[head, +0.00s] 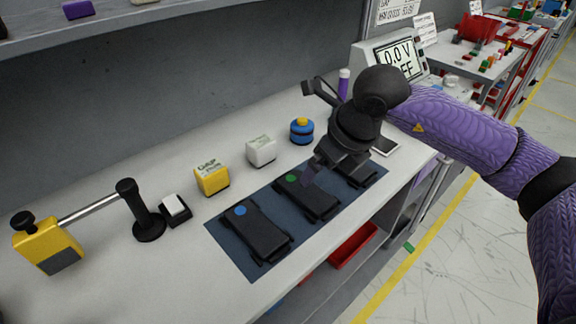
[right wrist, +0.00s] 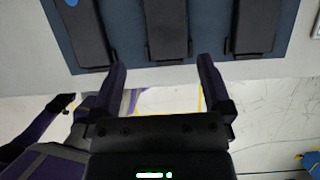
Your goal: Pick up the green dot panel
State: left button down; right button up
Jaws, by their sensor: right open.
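The green dot panel (head: 318,203) is a dark slab with a green dot near its far end. It lies on a dark blue mat (head: 226,241), in the middle of three similar panels. In the right wrist view the middle panel (right wrist: 165,32) shows beyond the fingers, its dot out of view. My right gripper (right wrist: 161,66) is open and empty, its fingertips spread wider than that panel. In the head view the right gripper (head: 313,133) hangs above the mat and partly covers the third panel (head: 356,174). My left gripper does not show clearly.
The blue dot panel (head: 262,236) lies left of the green one. A yellow block (head: 211,180), a white block (head: 261,151) and a blue round button (head: 302,133) stand behind the mat. A meter (head: 397,58) stands back right. The table's front edge is close to the mat.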

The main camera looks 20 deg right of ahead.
jog(key=shift+w+d, duration=0.15)
jog(key=shift+w, duration=0.15)
jog(key=b, duration=0.2)
send_over(307, 191)
jog(key=s, duration=0.2)
jog(key=f, duration=0.4)
jog(key=shift+s+d+f, duration=0.2)
jog(key=shift+d+f, duration=0.05)
jog(key=shift+f, duration=0.05)
jog(key=b+x, duration=0.1)
jog(key=x, duration=0.3)
jog(key=shift+w+f+b, duration=0.25)
jog(key=shift+b, duration=0.05)
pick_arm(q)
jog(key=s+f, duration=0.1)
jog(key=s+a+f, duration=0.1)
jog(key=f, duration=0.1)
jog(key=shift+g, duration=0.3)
